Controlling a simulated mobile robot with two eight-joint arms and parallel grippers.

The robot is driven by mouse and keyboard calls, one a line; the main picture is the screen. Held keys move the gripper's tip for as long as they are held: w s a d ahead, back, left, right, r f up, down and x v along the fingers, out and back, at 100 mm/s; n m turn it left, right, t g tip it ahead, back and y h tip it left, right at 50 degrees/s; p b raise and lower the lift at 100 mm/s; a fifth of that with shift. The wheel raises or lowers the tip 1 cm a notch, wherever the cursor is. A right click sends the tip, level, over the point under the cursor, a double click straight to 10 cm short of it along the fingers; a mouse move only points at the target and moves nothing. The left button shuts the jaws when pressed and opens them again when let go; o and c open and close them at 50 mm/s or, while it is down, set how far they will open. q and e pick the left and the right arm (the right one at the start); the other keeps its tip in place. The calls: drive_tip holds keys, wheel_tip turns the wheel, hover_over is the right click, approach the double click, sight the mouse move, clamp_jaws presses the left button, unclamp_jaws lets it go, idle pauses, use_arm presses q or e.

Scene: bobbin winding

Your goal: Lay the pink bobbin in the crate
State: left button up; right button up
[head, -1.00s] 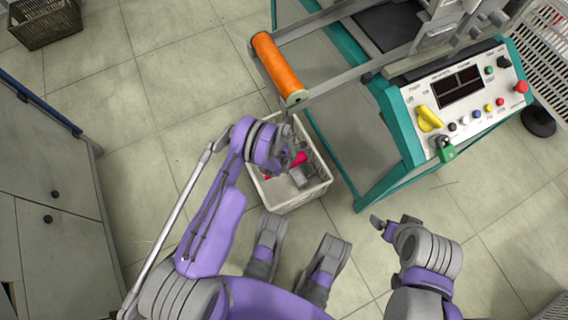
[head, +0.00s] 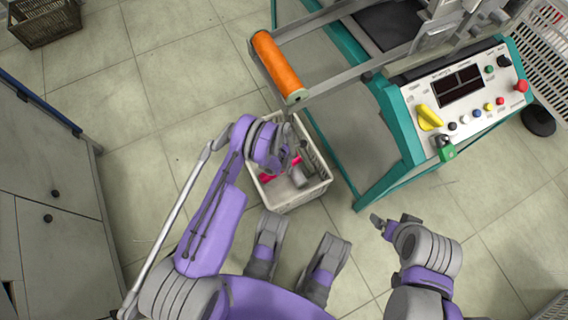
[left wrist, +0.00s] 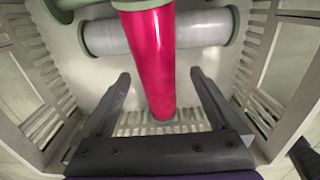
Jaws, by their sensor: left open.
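The pink bobbin (left wrist: 150,62) lies inside the white crate (head: 297,199), across at least one grey bobbin (left wrist: 102,38). In the head view only parts of the pink bobbin (head: 266,178) show past my left arm. My left gripper (head: 291,148) reaches into the crate from above. In the left wrist view its two fingers (left wrist: 160,88) are open, one on each side of the pink bobbin, with gaps between. My right gripper (head: 392,222) is away from the crate, to its right; its opening is unclear.
A teal-framed winding machine (head: 385,185) with a control panel (head: 465,95) stands right of the crate. An orange bobbin (head: 277,65) sits on its arm above the crate. A grey cabinet (head: 45,200) is at left, a dark basket (head: 42,20) at the far left. Floor between is clear.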

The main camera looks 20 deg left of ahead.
use_arm(q)
wheel_tip(320, 180, up, 12)
drive_tip(key=p, duration=0.2)
drive_tip(key=shift+p, duration=0.4)
drive_tip(key=shift+s, duration=0.1)
idle(0.4)
